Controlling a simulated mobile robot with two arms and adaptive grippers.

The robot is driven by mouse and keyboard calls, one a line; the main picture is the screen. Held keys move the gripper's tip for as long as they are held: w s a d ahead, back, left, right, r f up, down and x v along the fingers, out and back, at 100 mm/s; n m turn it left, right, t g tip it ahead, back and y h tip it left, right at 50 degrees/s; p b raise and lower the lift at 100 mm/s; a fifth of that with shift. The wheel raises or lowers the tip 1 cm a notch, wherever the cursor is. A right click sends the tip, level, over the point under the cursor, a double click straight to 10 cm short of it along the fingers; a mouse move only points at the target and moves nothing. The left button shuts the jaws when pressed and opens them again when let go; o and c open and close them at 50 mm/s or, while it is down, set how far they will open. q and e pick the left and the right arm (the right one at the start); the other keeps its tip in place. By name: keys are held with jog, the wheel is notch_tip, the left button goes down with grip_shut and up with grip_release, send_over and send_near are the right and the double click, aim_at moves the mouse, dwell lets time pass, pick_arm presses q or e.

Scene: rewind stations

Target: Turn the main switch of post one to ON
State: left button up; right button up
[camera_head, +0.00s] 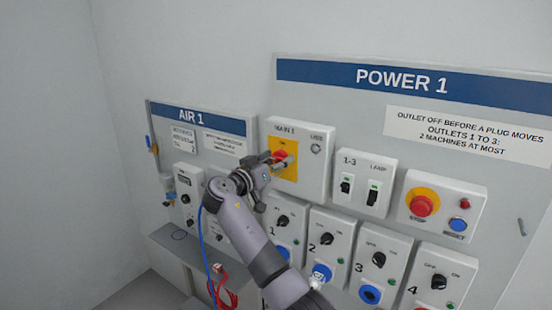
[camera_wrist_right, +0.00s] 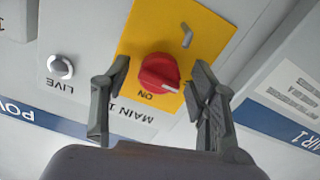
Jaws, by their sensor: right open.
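The main switch is a red rotary knob (camera_head: 279,155) on a yellow plate (camera_head: 290,173) in the MAIN 1 box (camera_head: 314,146) of the POWER 1 panel. In the right wrist view, which looks upside down, the red knob (camera_wrist_right: 158,73) has a white mark near its edge, with the word ON beside it. My right gripper (camera_head: 280,162) is open, its fingers partly covering the switch in the head view. In the right wrist view its fingers (camera_wrist_right: 159,88) stand on either side of the knob, with visible gaps; contact cannot be told. My left gripper is out of view.
A LIVE lamp (camera_wrist_right: 61,67) sits beside the switch. Breakers (camera_head: 346,187), a red stop button (camera_head: 422,205) and several outlet boxes with black knobs (camera_head: 327,239) lie right and below. The AIR 1 panel (camera_head: 235,125) is left. Red cable (camera_head: 224,290) hangs low.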

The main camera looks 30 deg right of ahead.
jog(key=shift+c, duration=0.3)
jog(key=c, duration=1.1)
jog(key=m+b, duration=0.2)
jog(key=b, duration=0.4)
jog(key=f+m+b, duration=0.1)
jog(key=m+b, duration=0.1)
jog(key=b, duration=0.4)
jog(key=m+b, duration=0.2)
jog(key=b, duration=0.1)
jog(key=m+b, duration=0.2)
jog(key=b, duration=0.1)
jog(key=m+b, duration=0.2)
jog(key=b, duration=0.1)
jog(key=shift+r, duration=0.3)
jog(key=m+b, duration=0.2)
jog(key=m, duration=0.1)
jog(key=shift+r+m, duration=0.1)
jog(key=shift+m, duration=0.2)
jog(key=shift+r+m+b, duration=0.1)
jog(key=shift+m+b, duration=0.4)
jog(key=shift+m, duration=1.8)
jog(key=o, duration=1.2)
jog(key=shift+c, duration=0.2)
jog(key=shift+a, duration=0.1)
